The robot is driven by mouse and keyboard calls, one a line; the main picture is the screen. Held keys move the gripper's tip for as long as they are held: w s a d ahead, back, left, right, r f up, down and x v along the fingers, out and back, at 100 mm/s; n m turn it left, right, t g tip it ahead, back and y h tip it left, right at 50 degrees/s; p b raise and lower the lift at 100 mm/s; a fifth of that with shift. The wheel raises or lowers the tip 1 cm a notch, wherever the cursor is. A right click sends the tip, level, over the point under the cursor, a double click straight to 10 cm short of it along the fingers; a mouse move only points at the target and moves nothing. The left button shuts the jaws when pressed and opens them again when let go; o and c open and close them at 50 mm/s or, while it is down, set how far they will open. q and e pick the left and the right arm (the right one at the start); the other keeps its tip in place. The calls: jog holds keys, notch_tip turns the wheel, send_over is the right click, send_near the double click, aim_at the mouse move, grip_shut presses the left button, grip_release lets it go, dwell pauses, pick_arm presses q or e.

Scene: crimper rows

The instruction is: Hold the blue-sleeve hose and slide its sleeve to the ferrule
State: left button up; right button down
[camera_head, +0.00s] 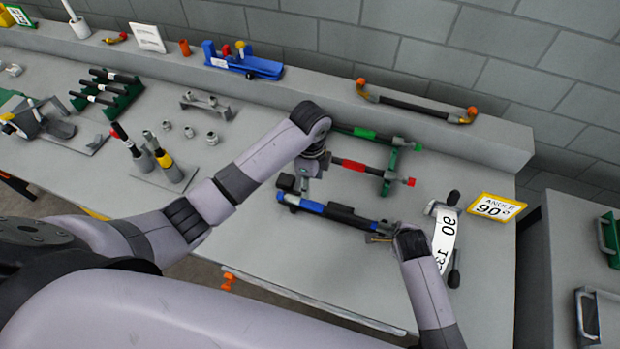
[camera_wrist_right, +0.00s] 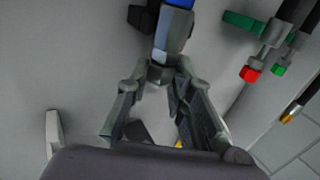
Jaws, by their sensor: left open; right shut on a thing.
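The blue-sleeve hose (camera_head: 312,206) lies low over the bench in the head view, with blue at its left end, a thick dark middle and blue towards its right end. My right gripper (camera_head: 385,234) is shut on its right end. In the right wrist view my right gripper (camera_wrist_right: 160,78) closes on a grey metal fitting (camera_wrist_right: 172,38), with blue just beyond it. My left gripper (camera_head: 302,183) is open just above the left part of the hose. Whether it touches the hose cannot be told. The ferrule is not clearly distinguishable in the head view.
A red-sleeve hose (camera_head: 352,167) and a green-sleeve hose (camera_head: 365,134) rest on a green rack (camera_head: 390,165) behind. A curved angle gauge (camera_head: 445,235) stands right of my right gripper, near a yellow "90°" sign (camera_head: 497,207). Bare bench lies in front.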

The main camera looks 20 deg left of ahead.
jog(key=shift+d, duration=0.15)
pick_arm(q)
jog(key=shift+r, duration=0.3)
pick_arm(e)
jog(key=c, duration=1.3)
grip_release()
jog(key=shift+c, duration=0.2)
